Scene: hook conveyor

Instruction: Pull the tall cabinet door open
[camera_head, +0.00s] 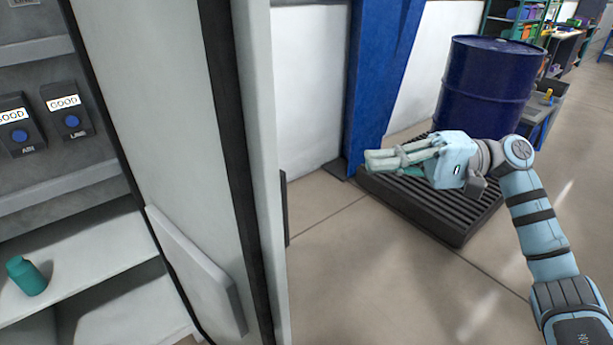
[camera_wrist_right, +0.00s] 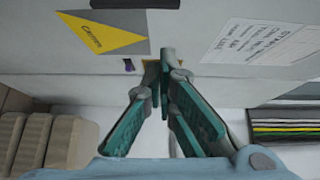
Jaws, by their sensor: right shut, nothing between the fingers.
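The tall cabinet door (camera_head: 170,110) stands open in the head view, seen along its edge with its inner face turned left. A pale pocket (camera_head: 197,270) is on that inner face. A dark handle (camera_head: 285,207) shows partly past the door's right edge. My right gripper (camera_head: 372,160) is shut and empty, right of the door and apart from the handle, with its fingers pointing left. In the right wrist view, its closed fingertips (camera_wrist_right: 161,62) face a grey panel (camera_wrist_right: 185,25) with a yellow caution label and a white printed sheet. My left gripper is out of view.
Left of the door, cabinet shelves (camera_head: 90,250) hold a teal bottle (camera_head: 26,275) and boxes marked GOOD (camera_head: 68,110). A blue drum (camera_head: 488,85) stands on a dark slatted pallet (camera_head: 455,228) behind my right arm. A blue post (camera_head: 378,80) rises beside it. Front floor is clear.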

